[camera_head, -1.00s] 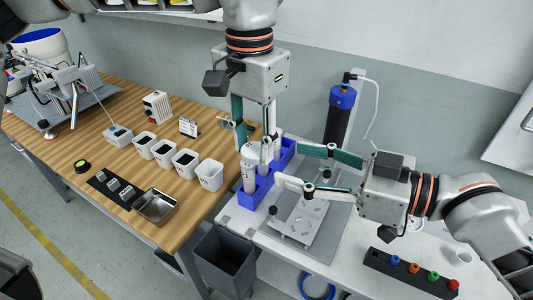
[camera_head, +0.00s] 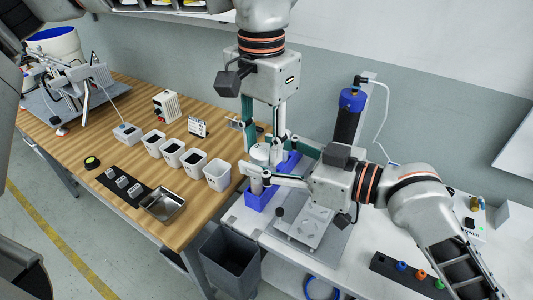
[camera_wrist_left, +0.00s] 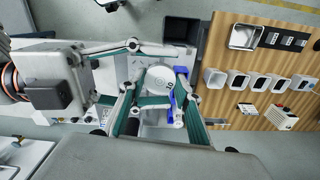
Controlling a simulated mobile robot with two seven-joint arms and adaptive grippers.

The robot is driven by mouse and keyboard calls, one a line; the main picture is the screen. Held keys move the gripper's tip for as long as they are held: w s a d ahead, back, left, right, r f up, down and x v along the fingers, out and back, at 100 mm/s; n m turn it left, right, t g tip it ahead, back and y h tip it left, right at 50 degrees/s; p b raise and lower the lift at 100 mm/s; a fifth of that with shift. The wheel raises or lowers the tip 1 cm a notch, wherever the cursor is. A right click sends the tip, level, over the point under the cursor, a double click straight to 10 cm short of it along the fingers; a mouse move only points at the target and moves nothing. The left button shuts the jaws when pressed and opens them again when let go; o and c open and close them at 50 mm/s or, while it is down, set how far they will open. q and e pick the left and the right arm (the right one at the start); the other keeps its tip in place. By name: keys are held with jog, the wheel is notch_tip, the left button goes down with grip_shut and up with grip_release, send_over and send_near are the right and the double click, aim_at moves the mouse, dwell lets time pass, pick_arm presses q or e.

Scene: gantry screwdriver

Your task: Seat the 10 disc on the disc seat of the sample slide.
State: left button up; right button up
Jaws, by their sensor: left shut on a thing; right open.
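My left gripper (camera_head: 265,141) points down from the top over the blue holder (camera_head: 259,199). It is shut on a pale round-topped cylinder (camera_head: 260,153), which also shows in the left wrist view (camera_wrist_left: 161,84). My right gripper (camera_head: 262,160) comes in from the right, open, its two fingers reaching to either side of this cylinder; I cannot tell whether they touch it. The pale plate (camera_head: 307,226) with round recesses, likely the sample slide, lies on a grey mat right of the blue holder, partly behind my right arm. I cannot make out a disc marked 10.
A grey bin (camera_head: 229,262) stands in front of the bench. White cups (camera_head: 217,176) and a metal tray (camera_head: 162,204) sit on the wooden table at left. A blue-capped black cylinder (camera_head: 349,118) stands behind my right gripper. A dark rack with coloured knobs (camera_head: 385,266) lies front right.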

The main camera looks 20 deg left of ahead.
jog(key=c, duration=1.2)
pick_arm(q)
jog(key=o, duration=1.2)
pick_arm(e)
jog(key=shift+c, duration=0.2)
